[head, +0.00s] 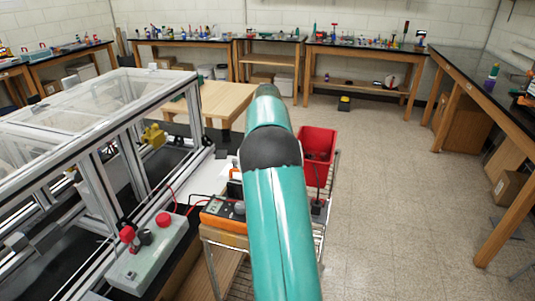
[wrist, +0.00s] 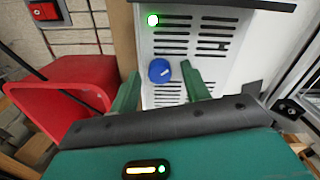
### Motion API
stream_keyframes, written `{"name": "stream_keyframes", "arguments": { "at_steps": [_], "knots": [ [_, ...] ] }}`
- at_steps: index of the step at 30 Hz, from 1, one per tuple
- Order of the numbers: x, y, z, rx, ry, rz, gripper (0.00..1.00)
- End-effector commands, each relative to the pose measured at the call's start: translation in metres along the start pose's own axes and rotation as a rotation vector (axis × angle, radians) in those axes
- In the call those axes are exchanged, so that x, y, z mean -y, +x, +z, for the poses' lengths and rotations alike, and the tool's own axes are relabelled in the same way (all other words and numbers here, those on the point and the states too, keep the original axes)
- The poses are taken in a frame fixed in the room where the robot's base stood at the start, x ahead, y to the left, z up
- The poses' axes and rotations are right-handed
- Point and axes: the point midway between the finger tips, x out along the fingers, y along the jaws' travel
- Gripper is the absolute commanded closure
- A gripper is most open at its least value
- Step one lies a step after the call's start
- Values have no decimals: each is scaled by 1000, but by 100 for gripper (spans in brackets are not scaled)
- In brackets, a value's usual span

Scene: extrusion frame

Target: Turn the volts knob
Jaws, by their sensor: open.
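A round blue knob (wrist: 159,71) sits on a white panel (wrist: 215,20) with dark slots in the wrist view. No lettering that names it as the volts knob can be read. My gripper (wrist: 160,74) is open, with one green finger to the left of the knob and one to the right. Nothing is held, and I cannot tell whether either finger touches the knob. In the head view my teal arm reaches forward and hides my gripper and the panel.
A red bin (head: 318,150) stands right of my arm; it also shows in the wrist view (wrist: 65,90). An orange meter (head: 222,217) with leads lies left of my arm. An extrusion frame (head: 110,120) fills the left. The floor (head: 400,190) at right is clear.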

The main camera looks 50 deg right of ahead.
Motion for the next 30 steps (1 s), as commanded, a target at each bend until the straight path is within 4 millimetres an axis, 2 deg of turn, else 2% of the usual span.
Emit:
{"name": "stream_keyframes", "arguments": {
  "at_steps": [4, 8, 21, 26, 30],
  "knots": [
    [0, -4, 0, 0, 0, 0, 53],
    [0, -20, -1, -3, 0, 0, 53],
    [0, -114, -1, -4, 0, 0, 53],
    [0, -132, -1, -2, 1, 0, 53],
    [0, -138, 0, 0, 1, 0, 53]
  ]
}}
